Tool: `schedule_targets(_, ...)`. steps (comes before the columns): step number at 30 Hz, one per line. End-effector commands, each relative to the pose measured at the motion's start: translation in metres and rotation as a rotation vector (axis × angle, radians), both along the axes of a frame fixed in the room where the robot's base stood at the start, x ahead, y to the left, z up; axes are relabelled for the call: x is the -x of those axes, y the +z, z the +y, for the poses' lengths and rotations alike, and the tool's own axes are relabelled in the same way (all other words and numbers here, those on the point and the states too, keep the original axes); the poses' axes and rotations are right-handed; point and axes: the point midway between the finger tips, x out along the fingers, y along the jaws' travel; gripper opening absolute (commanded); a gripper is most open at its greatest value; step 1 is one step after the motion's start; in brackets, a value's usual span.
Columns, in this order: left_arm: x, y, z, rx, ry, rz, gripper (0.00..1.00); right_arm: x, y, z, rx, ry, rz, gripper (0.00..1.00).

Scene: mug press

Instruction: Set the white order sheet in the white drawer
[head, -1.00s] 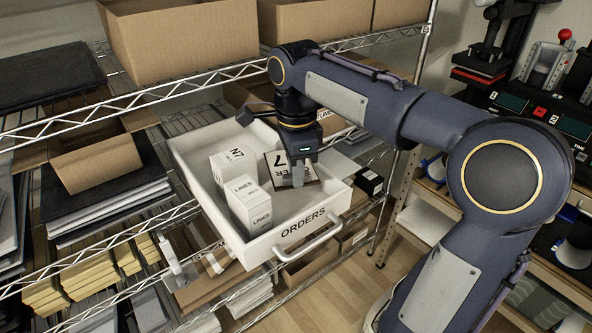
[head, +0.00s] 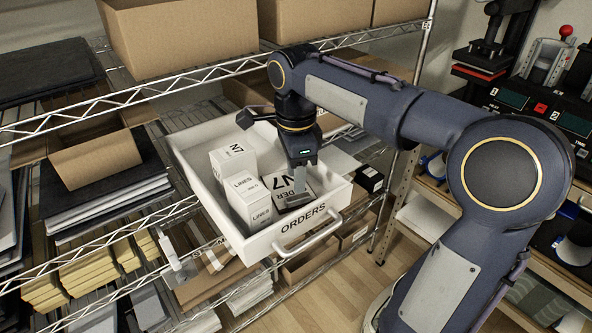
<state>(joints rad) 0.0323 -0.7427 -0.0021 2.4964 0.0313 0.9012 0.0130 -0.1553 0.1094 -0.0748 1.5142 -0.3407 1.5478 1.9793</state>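The white drawer (head: 255,246), marked ORDERS on its front, is pulled out from the wire shelving. My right gripper (head: 298,194) reaches down into the drawer over the sheet's right part. One grey finger shows, with a dark flat piece at its lower end. The other finger is hidden, so I cannot tell whether it grips the sheet. My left gripper is out of view.
White boxes marked N7 (head: 231,160) and LINES (head: 250,203) stand in the drawer's left and middle. The drawer handle (head: 308,238) sticks out in front. Cardboard boxes (head: 185,40) sit on the shelf above. A press (head: 490,50) stands at the back right.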

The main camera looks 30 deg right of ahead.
Motion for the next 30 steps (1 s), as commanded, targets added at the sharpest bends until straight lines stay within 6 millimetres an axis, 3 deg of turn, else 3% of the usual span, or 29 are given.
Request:
schedule_targets(11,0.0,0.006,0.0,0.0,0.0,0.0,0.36,0.0,0.01,0.0,0.0,0.001,-0.002,0.38)
schedule_targets(14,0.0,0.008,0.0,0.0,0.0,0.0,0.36,-0.001,0.024,0.0,-0.001,0.001,-0.004,0.38)
schedule_targets(24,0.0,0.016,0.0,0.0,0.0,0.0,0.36,-0.001,0.099,0.001,0.0,0.002,-0.003,0.38)
schedule_targets(30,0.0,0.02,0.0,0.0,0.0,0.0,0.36,-0.001,0.126,0.001,-0.001,0.001,-0.001,0.38)
